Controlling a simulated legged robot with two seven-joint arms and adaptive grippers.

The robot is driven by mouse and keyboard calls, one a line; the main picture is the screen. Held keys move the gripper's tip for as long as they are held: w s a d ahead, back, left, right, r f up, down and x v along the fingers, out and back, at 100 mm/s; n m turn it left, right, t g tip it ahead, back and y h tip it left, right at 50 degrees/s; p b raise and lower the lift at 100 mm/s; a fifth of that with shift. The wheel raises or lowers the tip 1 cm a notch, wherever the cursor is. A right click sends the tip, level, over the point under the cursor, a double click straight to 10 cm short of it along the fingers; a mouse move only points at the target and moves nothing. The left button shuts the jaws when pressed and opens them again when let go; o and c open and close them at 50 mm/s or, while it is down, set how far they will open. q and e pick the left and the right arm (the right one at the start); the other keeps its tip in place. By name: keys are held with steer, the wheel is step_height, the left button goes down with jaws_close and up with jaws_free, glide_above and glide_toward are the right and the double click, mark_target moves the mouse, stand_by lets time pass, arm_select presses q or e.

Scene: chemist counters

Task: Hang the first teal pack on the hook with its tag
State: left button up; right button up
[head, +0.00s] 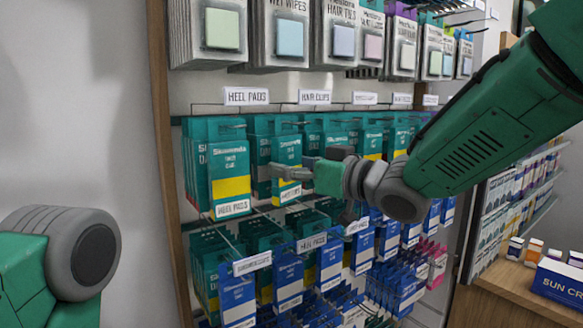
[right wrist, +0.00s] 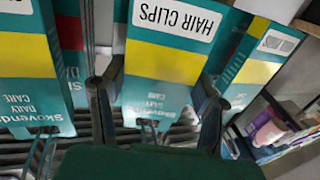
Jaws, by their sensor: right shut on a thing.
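My right gripper (head: 286,173) is shut on a teal pack (head: 287,150) with a yellow band, in front of the rack in the head view. In the right wrist view the fingers (right wrist: 152,88) flank this pack (right wrist: 165,61), which has a white HAIR CLIPS label. A wire hook (right wrist: 149,128) shows at the pack's edge; I cannot tell whether the pack hangs on it. The HEEL PADS tag (head: 247,96) and HAIR CLIPS tag (head: 314,97) sit above the teal row. My left gripper is out of view.
A teal heel pads pack (head: 230,170) hangs left of the held one. Blue packs (head: 287,277) hang below, and white packs (head: 285,38) above. A wooden upright (head: 166,150) edges the rack at left. A counter with a SUN CR box (head: 561,283) stands at right.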

steer(key=o, duration=1.2)
steer(key=shift+c, duration=0.2)
